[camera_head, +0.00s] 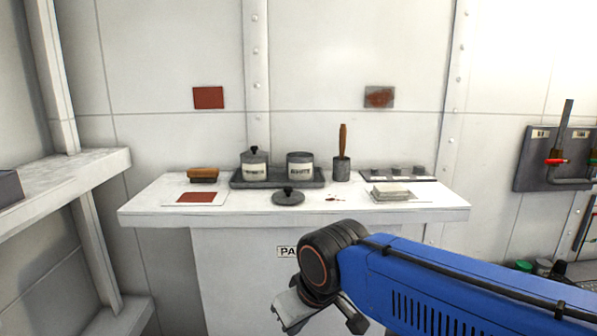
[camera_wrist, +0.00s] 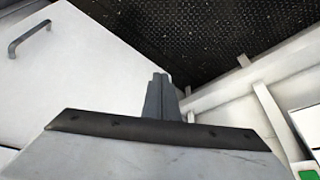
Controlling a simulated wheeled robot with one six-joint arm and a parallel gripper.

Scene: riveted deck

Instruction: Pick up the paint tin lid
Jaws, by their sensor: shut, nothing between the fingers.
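The paint tin lid (camera_head: 288,198) is a round dark grey disc with a small knob on top. It lies flat on the white worktop (camera_head: 245,213), in front of a dark tray (camera_head: 237,184). On the tray stand a tin with a knobbed lid on it (camera_head: 254,172) and a tin without a visible lid (camera_head: 300,170). My gripper (camera_wrist: 160,78) shows in the wrist view with its fingers together and nothing held. In the head view my arm is in front of and below the worktop, apart from the lid. The wrist view does not show the lid.
A wooden-backed brush (camera_head: 203,175) and a red swatch (camera_head: 195,197) lie left of the lid. Right of it are a pot with a wooden handle (camera_head: 342,168), red specks and a folded white pad (camera_head: 390,191). A white shelf (camera_head: 70,185) stands at left.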

